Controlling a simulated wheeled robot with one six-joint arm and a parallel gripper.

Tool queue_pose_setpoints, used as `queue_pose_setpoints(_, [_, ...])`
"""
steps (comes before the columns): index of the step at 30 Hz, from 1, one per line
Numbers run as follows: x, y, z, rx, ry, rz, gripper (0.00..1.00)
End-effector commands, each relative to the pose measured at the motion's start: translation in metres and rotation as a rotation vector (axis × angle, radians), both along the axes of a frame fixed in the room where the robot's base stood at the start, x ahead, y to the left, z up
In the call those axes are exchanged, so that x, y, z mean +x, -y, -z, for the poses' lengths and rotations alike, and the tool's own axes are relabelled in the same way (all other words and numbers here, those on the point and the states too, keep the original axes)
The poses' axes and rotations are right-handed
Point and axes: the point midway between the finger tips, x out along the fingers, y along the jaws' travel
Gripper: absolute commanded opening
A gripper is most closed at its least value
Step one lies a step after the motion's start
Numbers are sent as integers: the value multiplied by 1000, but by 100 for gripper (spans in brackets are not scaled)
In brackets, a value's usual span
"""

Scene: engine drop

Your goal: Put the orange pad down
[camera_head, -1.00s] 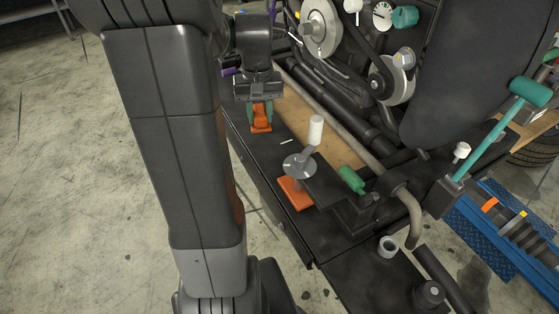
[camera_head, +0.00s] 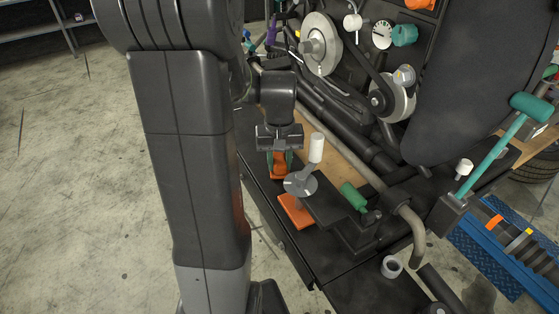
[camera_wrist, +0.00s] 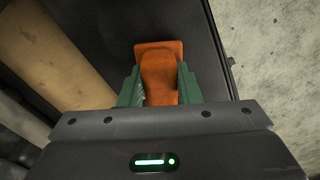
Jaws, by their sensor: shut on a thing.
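The orange pad (camera_head: 279,170) is between the green fingers of my gripper (camera_head: 279,160). In the wrist view the orange pad (camera_wrist: 159,68) has a flat square end and a rounded raised part, with the green fingers of my gripper (camera_wrist: 160,88) shut on its two sides. The pad is over the black bench surface (camera_wrist: 115,40); I cannot tell whether it touches it.
A green-handled part (camera_head: 353,196) and a bent grey pipe (camera_head: 408,225) stand to the right of the crank. A wooden board (camera_head: 340,150) lies behind. A white ring (camera_head: 391,266) sits near the front. The engine (camera_head: 350,70) rises behind.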

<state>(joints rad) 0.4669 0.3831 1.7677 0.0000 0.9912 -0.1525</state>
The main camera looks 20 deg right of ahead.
Motion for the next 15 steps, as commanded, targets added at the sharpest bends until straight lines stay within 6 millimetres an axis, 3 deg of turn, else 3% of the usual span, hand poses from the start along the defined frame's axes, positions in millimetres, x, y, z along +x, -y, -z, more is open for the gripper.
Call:
queue_pose_setpoints(11, [0,0,6,0,1,0,8])
queue_pose_setpoints(12, [0,0,6,0,1,0,32])
queue_pose_setpoints(15, [0,0,5,0,0,0,52])
